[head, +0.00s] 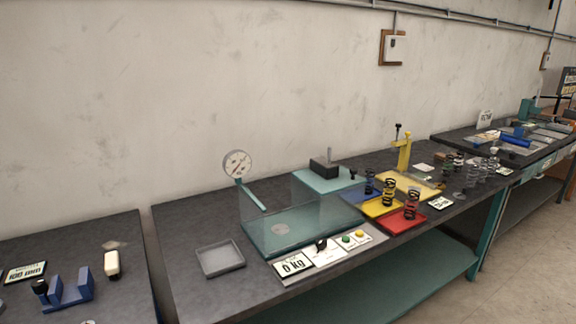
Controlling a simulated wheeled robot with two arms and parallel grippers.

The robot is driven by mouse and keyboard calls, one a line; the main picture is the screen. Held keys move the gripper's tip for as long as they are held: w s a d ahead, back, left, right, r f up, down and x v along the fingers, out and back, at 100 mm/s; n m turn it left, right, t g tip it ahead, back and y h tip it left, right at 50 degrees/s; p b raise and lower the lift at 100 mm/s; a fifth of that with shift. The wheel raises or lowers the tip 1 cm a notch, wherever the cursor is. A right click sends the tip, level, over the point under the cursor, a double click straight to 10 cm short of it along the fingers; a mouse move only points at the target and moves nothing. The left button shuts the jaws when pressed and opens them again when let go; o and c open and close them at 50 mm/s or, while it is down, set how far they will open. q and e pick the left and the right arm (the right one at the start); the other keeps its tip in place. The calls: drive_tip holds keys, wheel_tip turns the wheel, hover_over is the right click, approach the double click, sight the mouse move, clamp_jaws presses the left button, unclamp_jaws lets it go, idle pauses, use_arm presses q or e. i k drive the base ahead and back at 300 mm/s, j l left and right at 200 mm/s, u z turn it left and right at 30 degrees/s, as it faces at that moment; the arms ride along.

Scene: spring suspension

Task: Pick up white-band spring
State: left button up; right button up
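Several dark coil springs stand upright on the workbench. One stands at the blue tray (353,196), one at the yellow tray (372,210) and one at the red tray (393,226). More springs (471,177) stand in a group farther right on the bench. Some of these show pale or coloured bands, but they are too small for me to tell which spring has the white band. Neither of my grippers is in view.
A teal press with a round dial gauge (238,164) and clear panels stands mid-bench. A grey tray (220,259) sits to its left, and a "0 kg" sign (292,265) and button panel (350,240) lie in front. A yellow clamp stand (404,155) rises behind the trays.

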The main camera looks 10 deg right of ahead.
sight(458, 170)
drive_tip(key=i+l+u, duration=0.1)
drive_tip(key=l, duration=0.35)
drive_tip(key=i+l+u, duration=0.1)
drive_tip(key=l, duration=0.4)
drive_tip(key=i+l+u, duration=0.1)
drive_tip(key=i+l, duration=0.15)
drive_tip(key=l, duration=0.25)
drive_tip(key=i+l, duration=0.1)
drive_tip(key=l, duration=0.35)
drive_tip(key=i+l+u, duration=0.15)
drive_tip(key=l, duration=0.35)
drive_tip(key=l+u, duration=0.1)
drive_tip(key=l, duration=0.4)
